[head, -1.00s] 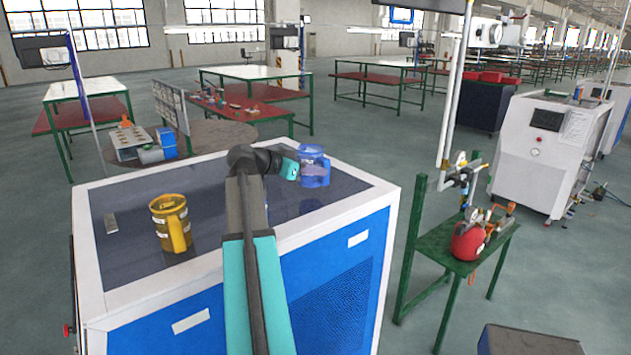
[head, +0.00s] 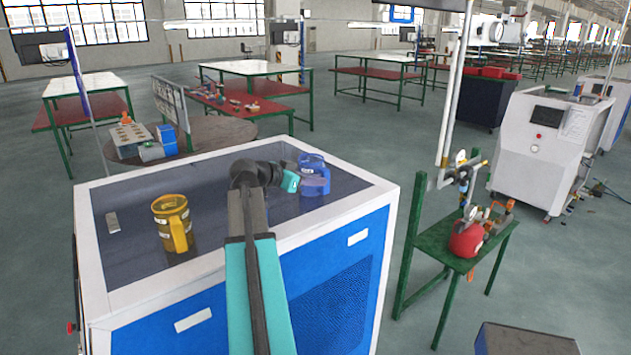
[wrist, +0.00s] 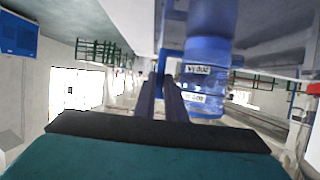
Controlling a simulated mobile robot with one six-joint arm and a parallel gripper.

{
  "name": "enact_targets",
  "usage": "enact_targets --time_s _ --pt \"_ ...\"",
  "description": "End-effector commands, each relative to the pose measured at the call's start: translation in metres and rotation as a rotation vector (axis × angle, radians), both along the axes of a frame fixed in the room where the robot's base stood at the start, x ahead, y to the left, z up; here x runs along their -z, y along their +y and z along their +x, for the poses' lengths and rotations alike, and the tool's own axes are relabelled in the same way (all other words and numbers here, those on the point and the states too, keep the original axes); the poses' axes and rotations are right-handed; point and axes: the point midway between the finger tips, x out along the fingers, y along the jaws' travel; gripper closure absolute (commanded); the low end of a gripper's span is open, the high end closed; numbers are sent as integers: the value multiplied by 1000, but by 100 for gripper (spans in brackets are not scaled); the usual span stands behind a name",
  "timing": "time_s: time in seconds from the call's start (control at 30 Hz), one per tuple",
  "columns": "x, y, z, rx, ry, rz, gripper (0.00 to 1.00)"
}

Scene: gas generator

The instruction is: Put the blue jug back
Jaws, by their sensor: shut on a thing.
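The blue jug (head: 314,173) is upright over the right back part of the dark top of a blue and white cabinet (head: 130,253). Its base is at or very close to the top; I cannot tell if it touches. My gripper (head: 302,182) reaches it from the left and is shut on it. In the wrist view, the blue jug (wrist: 208,65) with white labels stands just right of the two dark fingers of my gripper (wrist: 163,90). The fingers close at its handle side, and the exact contact is hard to see.
A yellow jug (head: 172,222) stands at the front left of the cabinet top. A small grey piece (head: 112,222) lies near the left edge. A green stand with a red vessel (head: 466,239) is to the right.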

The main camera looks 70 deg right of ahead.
Motion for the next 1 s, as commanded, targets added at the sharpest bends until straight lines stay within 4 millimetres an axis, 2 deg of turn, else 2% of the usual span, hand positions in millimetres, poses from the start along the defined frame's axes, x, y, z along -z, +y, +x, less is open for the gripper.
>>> enact_targets --time_s 0.07,0.1,0.2,0.7,1.0 --pt "2 0 0 0 1 -1 100" --pt "2 0 0 0 0 0 86" --pt "1 0 0 0 0 0 71" --pt "-2 1 0 0 0 0 71" --pt "-11 28 18 -3 0 -1 71"
